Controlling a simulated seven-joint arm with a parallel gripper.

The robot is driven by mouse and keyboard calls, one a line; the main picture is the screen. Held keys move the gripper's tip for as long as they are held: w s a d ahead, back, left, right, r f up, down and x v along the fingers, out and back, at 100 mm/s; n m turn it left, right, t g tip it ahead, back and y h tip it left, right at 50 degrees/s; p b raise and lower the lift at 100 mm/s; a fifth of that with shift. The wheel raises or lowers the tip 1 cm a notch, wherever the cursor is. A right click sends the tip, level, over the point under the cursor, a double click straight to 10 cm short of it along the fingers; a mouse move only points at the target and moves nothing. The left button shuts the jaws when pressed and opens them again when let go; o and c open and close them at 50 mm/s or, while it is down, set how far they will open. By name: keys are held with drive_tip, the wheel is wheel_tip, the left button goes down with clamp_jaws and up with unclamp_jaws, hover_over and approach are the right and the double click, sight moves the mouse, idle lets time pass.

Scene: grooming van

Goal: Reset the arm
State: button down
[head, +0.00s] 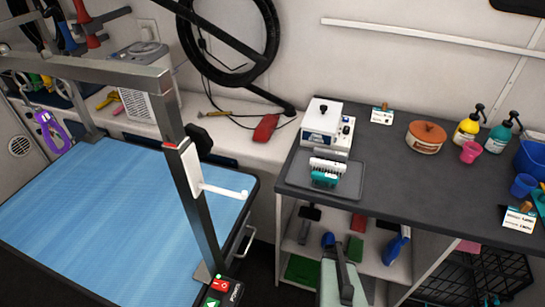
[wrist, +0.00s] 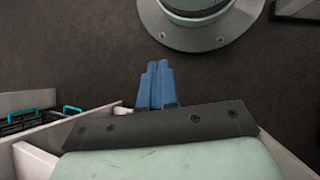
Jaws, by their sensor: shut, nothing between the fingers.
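My gripper (head: 328,240) shows at the bottom centre of the head view, in front of the shelves under the dark counter (head: 400,165). Its pale green body rises from the lower edge, with a dark bracket and blue fingers at the end. In the wrist view the two blue fingers (wrist: 156,84) lie side by side, shut, with nothing between them. They are over dark floor (wrist: 85,55) in that view. Most of my arm is out of the head view.
A blue-topped grooming table (head: 90,225) with a metal post (head: 200,215) stands at the left. The counter holds a grey tray (head: 298,183), a white device (head: 322,120), a brown pot (head: 425,138) and pump bottles (head: 467,128). A black crate (head: 490,275) is at lower right.

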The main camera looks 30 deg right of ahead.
drive_tip(key=w+a+r+n+h, duration=0.1)
drive_tip(key=a+n, duration=0.5)
drive_tip(key=a, duration=1.7)
drive_tip(key=shift+a+r+n+h, duration=0.15)
drive_tip(key=shift+a+n+h, duration=0.15)
drive_tip(key=shift+h, duration=0.3)
